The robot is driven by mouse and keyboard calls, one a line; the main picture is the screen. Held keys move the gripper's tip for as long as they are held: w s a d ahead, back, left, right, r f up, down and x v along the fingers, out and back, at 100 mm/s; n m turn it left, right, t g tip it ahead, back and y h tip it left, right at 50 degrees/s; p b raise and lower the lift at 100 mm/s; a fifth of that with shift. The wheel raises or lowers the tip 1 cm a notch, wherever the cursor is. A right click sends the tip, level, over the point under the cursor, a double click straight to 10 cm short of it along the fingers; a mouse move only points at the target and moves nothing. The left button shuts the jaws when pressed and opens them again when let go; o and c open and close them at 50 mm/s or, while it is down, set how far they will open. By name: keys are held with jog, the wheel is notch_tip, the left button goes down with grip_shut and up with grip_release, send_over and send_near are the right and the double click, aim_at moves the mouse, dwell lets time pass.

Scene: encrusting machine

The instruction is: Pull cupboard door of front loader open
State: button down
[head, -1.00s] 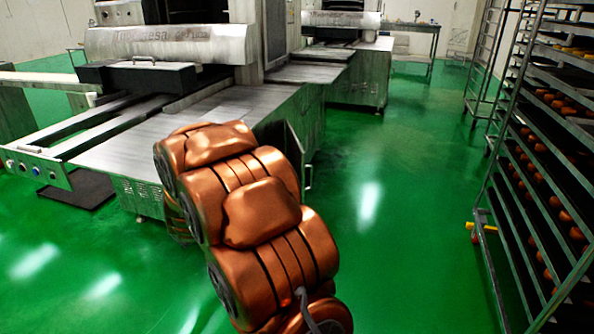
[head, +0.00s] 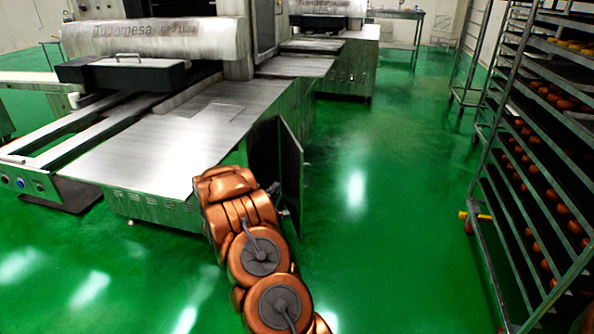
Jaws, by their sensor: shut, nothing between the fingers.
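The front loader (head: 130,165) is the steel machine at left, with a flat top and a cabinet below. Its cupboard door (head: 291,175) stands open at the right end, swung out from a dark opening (head: 262,152). My copper-coloured arm reaches up from the bottom to the front of this opening. A small dark part of my gripper (head: 275,191) shows at the arm's far end, beside the inner side of the door. It looks shut and empty. Most of the gripper is hidden by the arm, and I cannot tell whether it touches the door.
A tall rack (head: 497,215) with trays of baked goods stands at right. A second machine (head: 345,65) and a steel table (head: 398,15) are at the back. The green floor (head: 390,200) between the door and the rack is clear.

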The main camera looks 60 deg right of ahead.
aim_at(301, 171)
jog(key=shift+h, duration=0.3)
jog(key=d+b, duration=0.1)
jog(key=d, duration=0.3)
jog(key=d+b, duration=0.1)
jog(key=d, duration=0.3)
jog(key=d+b, duration=0.2)
jog(key=d, duration=0.2)
jog(key=shift+s+d, duration=0.7)
jog(key=shift+d, duration=0.2)
